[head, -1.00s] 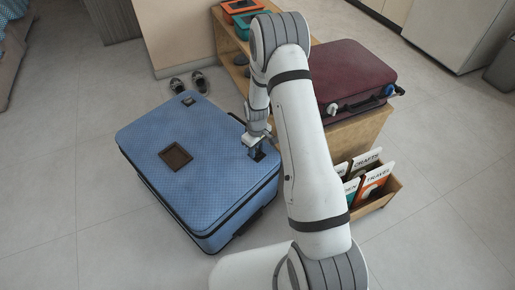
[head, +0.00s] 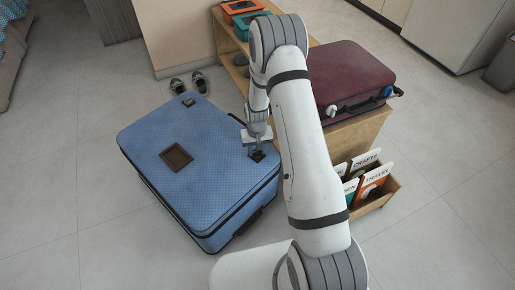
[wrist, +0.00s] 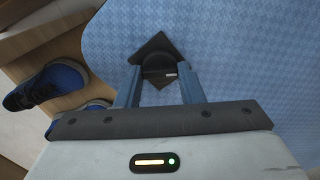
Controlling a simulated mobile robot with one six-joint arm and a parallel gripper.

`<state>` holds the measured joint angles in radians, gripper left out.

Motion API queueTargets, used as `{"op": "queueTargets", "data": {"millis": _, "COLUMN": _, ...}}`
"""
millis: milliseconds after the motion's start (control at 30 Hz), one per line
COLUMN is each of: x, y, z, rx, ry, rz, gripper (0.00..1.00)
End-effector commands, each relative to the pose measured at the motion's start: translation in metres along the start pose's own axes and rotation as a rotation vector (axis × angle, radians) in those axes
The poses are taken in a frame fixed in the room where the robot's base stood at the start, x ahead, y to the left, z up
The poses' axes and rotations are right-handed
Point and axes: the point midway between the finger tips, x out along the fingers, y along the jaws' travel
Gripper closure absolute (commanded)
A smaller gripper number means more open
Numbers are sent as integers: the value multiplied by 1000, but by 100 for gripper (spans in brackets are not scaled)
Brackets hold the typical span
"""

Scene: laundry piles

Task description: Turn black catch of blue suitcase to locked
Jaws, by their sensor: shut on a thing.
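The blue suitcase (head: 135,150) lies flat on the floor. Its black catch (head: 260,156) is near the right corner of the top, partly hidden by my gripper (head: 257,150). In the wrist view the catch (wrist: 157,50) is a dark diamond plate with a round knob bearing a short white mark that points right. My gripper (wrist: 160,90) is shut on the knob, one blue-grey finger on each side.
A maroon suitcase (head: 350,72) lies on a wooden bench (head: 355,130) to the right. A book crate (head: 385,190) stands in front of it. Dark shoes (head: 188,83) lie behind the blue suitcase. A blue shoe (wrist: 60,82) shows at the wrist view's left. Floor at left is clear.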

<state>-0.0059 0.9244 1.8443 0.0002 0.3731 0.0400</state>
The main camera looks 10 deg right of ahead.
Motion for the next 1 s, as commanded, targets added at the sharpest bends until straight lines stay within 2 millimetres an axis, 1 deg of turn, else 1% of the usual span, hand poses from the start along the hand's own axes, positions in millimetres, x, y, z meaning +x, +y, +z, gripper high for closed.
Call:
{"op": "queueTargets", "data": {"millis": 600, "x": -1, "y": 1, "z": -1, "rx": 582, "ry": 1, "rz": 0, "gripper": 88}}
{"op": "queueTargets", "data": {"millis": 800, "x": -1, "y": 1, "z": -1, "rx": 744, "ry": 2, "rz": -1, "gripper": 88}}
{"op": "queueTargets", "data": {"millis": 1000, "x": -1, "y": 1, "z": -1, "rx": 865, "ry": 2, "rz": -1, "gripper": 88}}
